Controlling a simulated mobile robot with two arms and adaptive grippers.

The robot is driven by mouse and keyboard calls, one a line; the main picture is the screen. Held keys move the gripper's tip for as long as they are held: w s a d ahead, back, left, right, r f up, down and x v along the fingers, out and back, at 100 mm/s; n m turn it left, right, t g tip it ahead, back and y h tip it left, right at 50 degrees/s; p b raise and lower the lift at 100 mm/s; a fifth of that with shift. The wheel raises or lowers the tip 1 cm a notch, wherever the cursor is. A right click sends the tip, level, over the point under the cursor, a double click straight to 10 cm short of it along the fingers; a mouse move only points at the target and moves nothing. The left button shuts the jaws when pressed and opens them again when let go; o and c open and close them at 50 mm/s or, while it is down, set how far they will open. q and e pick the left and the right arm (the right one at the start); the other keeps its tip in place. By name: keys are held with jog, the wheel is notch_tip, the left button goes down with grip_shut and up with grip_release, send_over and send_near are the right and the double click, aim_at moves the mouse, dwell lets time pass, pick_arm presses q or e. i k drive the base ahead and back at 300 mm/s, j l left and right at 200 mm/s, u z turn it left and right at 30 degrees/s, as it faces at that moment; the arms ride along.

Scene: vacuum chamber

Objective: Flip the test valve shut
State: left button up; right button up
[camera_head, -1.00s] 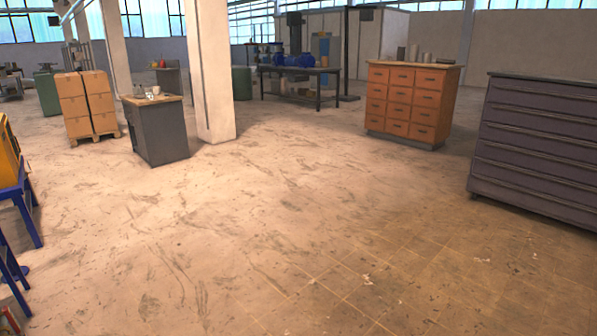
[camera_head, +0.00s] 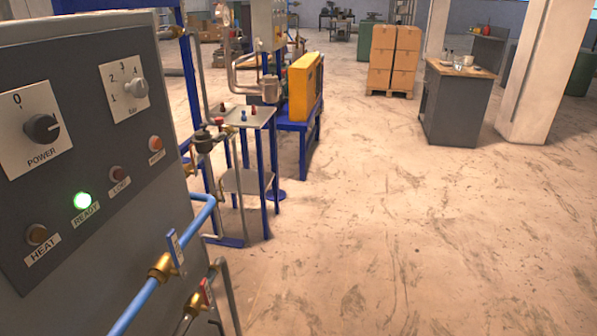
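I cannot read a label that marks the test valve. A brass valve (camera_head: 160,267) with a blue lever (camera_head: 174,249) sits on the blue pipe (camera_head: 143,300) at the lower left. Its lever stands across the pipe. A second brass valve (camera_head: 194,303) with a red lever (camera_head: 207,291) is on a grey pipe just below and to the right. A dark valve (camera_head: 204,139) sits on pipework farther back. Neither of my grippers is in view.
A grey control cabinet (camera_head: 95,226) with knobs and a lit green READY lamp (camera_head: 82,201) fills the near left. Behind it stand a blue-legged stand (camera_head: 268,180) and a yellow panel (camera_head: 305,85). Boxes (camera_head: 393,58) and a grey cabinet (camera_head: 455,104) stand farther back. Floor at right is clear.

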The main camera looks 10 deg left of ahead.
aim_at(221, 182)
jog(key=i+u, duration=0.45)
jog(key=i, duration=0.15)
jog(key=i+l+u, duration=0.1)
jog(key=i+u, duration=0.3)
jog(key=i, duration=0.2)
